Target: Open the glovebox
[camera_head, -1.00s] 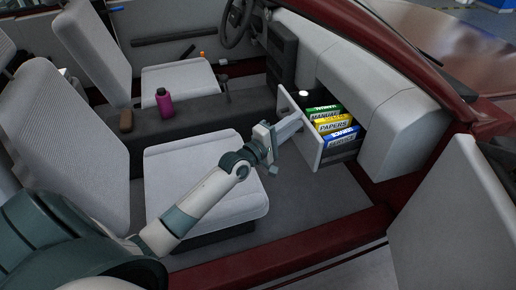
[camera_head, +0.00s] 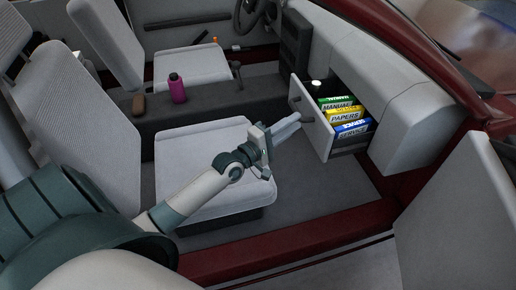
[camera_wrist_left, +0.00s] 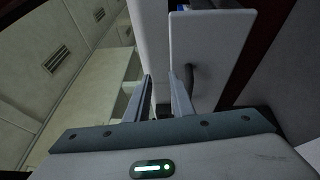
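The glovebox (camera_head: 322,136) is a light grey drawer under the dashboard, standing well out of its opening. Inside are the manual, papers and service packs (camera_head: 345,117) and a white-capped bottle (camera_head: 316,84). The drawer's plain front panel also shows in the left wrist view (camera_wrist_left: 214,45), with a dark curved handle (camera_wrist_left: 191,74) on it. My left gripper (camera_head: 297,121) is just in front of this panel by the handle. In the left wrist view its two fingers (camera_wrist_left: 163,86) are apart with nothing seen between them; the handle lies beyond the right finger. My right gripper is not seen.
The grey front seat (camera_head: 205,160) lies below my left arm. The red door sill (camera_head: 290,240) crosses in front, and the open door (camera_head: 460,215) stands at the right. A pink bottle (camera_head: 177,88) stands on the centre console. The floor below the drawer is clear.

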